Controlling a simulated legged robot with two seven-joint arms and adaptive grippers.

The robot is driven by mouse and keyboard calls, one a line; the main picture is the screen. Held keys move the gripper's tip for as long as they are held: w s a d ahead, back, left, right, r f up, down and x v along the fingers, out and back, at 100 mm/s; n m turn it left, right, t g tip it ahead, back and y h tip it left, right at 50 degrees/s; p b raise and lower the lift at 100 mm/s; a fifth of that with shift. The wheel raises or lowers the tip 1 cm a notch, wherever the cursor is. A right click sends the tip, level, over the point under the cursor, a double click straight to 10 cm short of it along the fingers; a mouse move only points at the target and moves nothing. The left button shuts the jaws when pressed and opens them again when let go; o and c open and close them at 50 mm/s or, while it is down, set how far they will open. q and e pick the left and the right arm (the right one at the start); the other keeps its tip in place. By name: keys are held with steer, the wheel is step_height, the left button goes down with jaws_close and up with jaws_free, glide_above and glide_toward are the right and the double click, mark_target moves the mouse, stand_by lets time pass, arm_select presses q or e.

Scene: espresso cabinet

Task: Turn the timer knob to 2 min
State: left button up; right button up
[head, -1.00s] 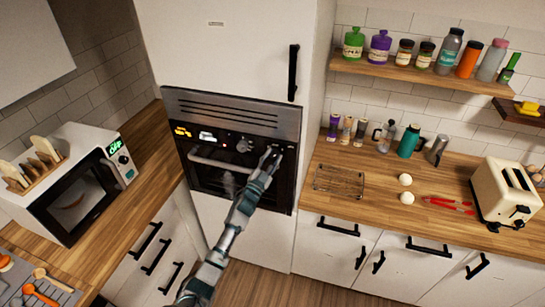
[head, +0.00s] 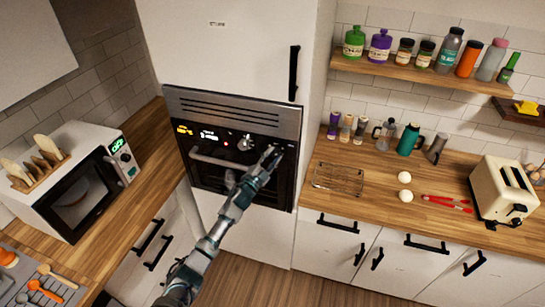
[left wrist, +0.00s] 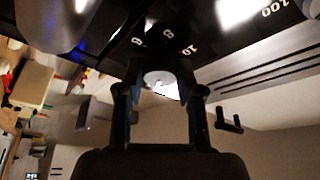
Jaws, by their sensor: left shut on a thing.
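The built-in oven (head: 240,120) has a dark control panel on its front. My left gripper (head: 271,156) is at the knob on the panel's right, its fingers shut on it; the gripper mostly hides this knob in the head view. In the left wrist view the round timer knob (left wrist: 160,80) sits between the two fingertips, with dial numbers such as 8 and 10 beside it. Its pointer cannot be read. The oven display (head: 209,135) shows small white text, too blurred to read surely. My right gripper is not in view.
Another knob (head: 245,142) is just left of my gripper. The oven handle (head: 212,161) runs below the panel. A microwave (head: 80,180) stands on the left counter. A wire rack (head: 338,179), eggs, tongs (head: 447,203) and a toaster (head: 505,190) are on the right counter.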

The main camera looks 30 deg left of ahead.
arm_select(q)
steer(key=shift+f, duration=0.2)
steer(key=o, duration=1.2)
steer(key=shift+w, duration=0.1)
steer(key=shift+c, duration=0.2)
steer(key=shift+s, duration=0.25)
steer(key=v, duration=1.1)
steer(key=shift+s, duration=0.2)
steer(key=shift+a+f, duration=0.1)
steer(key=shift+f, duration=0.05)
